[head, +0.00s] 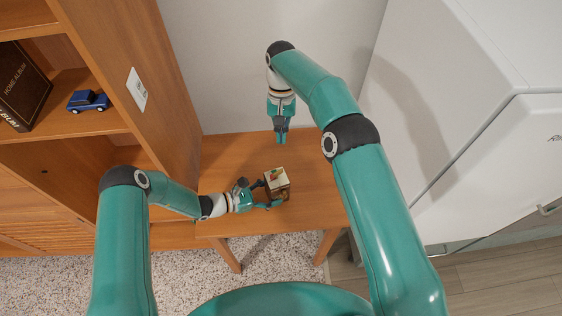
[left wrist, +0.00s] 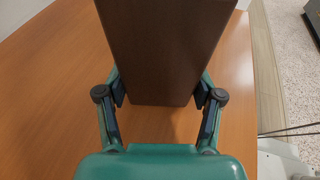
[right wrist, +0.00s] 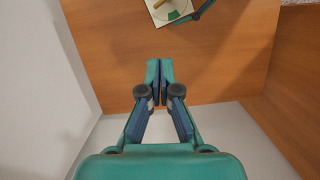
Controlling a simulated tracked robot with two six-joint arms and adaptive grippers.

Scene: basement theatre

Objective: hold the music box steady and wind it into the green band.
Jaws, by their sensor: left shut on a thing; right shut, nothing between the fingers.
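The music box (head: 277,179) is a small brown box with a pale top that bears green and red marks. It stands on the wooden table near its front edge. My left gripper (head: 264,195) is shut on it from the left; in the left wrist view the fingers press both sides of its brown body (left wrist: 165,50). My right gripper (head: 281,138) is shut and empty, pointing down behind the box and apart from it. In the right wrist view its fingertips (right wrist: 160,66) touch, and the box's pale top (right wrist: 168,10) with a green patch shows at the upper edge.
The wooden table (head: 235,150) is otherwise clear. A wooden shelf unit (head: 165,85) stands at the left, holding a blue toy car (head: 88,101) and a dark album (head: 22,85). A white cabinet (head: 465,120) stands at the right. A pale wall (head: 225,60) is behind.

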